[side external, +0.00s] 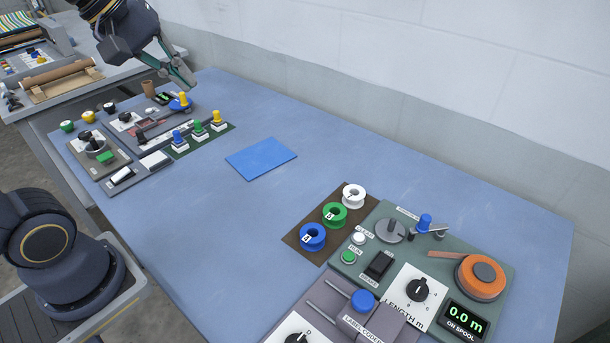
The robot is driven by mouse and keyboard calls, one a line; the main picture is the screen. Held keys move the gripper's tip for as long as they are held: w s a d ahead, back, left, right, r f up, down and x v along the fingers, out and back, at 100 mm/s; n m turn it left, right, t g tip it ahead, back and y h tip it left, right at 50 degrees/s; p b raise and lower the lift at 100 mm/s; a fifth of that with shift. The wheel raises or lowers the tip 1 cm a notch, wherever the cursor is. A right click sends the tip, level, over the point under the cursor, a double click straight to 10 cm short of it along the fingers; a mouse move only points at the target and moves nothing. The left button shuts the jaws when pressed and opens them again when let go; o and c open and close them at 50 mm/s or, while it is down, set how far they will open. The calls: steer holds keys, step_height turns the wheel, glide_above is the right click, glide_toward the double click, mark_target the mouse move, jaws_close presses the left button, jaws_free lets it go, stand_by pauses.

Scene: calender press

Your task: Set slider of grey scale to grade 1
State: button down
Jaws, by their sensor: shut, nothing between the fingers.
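My gripper (189,84) is at the upper left in the side view. Its fingers are together and hold nothing. They hang just above and behind a yellow-topped knob with a blue base (182,102); I cannot tell whether they touch it. A control panel (168,121) lies below the gripper, with a narrow slot and a dark lever or slider part (142,136) at its near left end. I cannot read any grade marks, and I cannot tell for certain which part is the grey scale slider.
Blue, green and yellow pegs (198,128) on white blocks stand beside the panel. A brown cup (149,88) and small display (164,97) sit behind. A blue mat (261,159) lies mid-table with clear room around. Spools (334,214) and a label coder (363,319) are at right.

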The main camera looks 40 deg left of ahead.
steer(key=w+a+f+n, duration=0.1)
steer(key=w+a+n, duration=0.2)
steer(key=a+n, duration=0.35)
steer(key=w+a+f+n+y, duration=0.1)
steer(key=w+a+n, duration=0.25)
steer(key=a, duration=0.55)
steer(key=w+a+f+n, duration=0.1)
steer(key=w+a+n, duration=0.1)
steer(key=a+n, duration=0.45)
steer(key=s+a+f+n+g+y, duration=0.1)
steer(key=s+a+f+n, duration=0.2)
steer(key=a, duration=0.5)
steer(key=s+a+f+n+g, duration=0.1)
steer(key=s+a+f+n, duration=0.1)
steer(key=a+f, duration=0.5)
steer(key=s+a+f+n+g, duration=0.1)
steer(key=s+a+f+n, duration=0.1)
steer(key=s+a+f, duration=0.5)
steer(key=s, duration=0.3)
steer(key=shift+a+f, duration=0.15)
steer(key=shift+a, duration=0.15)
steer(key=shift+w, duration=0.1)
